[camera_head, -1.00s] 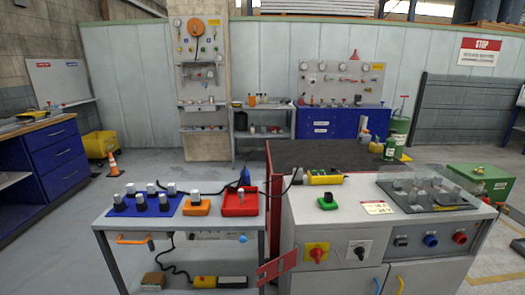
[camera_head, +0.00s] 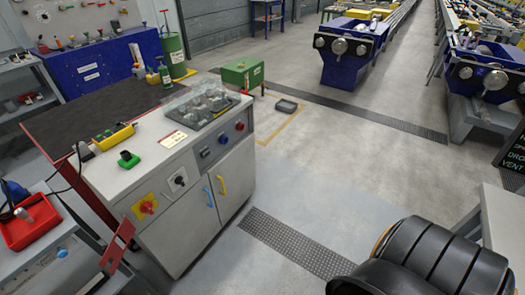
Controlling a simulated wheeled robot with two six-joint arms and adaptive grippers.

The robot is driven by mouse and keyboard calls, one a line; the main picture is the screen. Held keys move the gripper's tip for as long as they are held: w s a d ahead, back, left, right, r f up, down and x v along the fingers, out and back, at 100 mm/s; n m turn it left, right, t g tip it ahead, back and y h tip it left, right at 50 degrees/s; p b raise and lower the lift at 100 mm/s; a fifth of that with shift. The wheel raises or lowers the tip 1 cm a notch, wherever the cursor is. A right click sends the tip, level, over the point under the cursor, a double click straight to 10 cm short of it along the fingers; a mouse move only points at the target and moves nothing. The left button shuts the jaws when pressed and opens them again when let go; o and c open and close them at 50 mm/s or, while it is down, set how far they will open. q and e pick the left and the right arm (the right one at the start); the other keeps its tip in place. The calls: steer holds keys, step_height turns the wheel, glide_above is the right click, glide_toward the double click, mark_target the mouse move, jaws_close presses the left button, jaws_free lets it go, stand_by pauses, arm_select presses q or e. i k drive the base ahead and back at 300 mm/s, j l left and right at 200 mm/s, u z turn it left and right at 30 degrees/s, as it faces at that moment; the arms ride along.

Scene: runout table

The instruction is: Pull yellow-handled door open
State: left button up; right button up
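In the head view, a light grey control cabinet (camera_head: 150,206) stands at the left, with a red knob, a black knob and other controls on its front panel. Below the panel are two shut doors.
A cart with a red tray (camera_head: 32,222) stands left of the cabinet. The floor right of the cabinet is open, crossed by dark grating (camera_head: 290,243).

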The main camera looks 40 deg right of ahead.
mark_target(232, 179)
steer(key=z, duration=0.8)
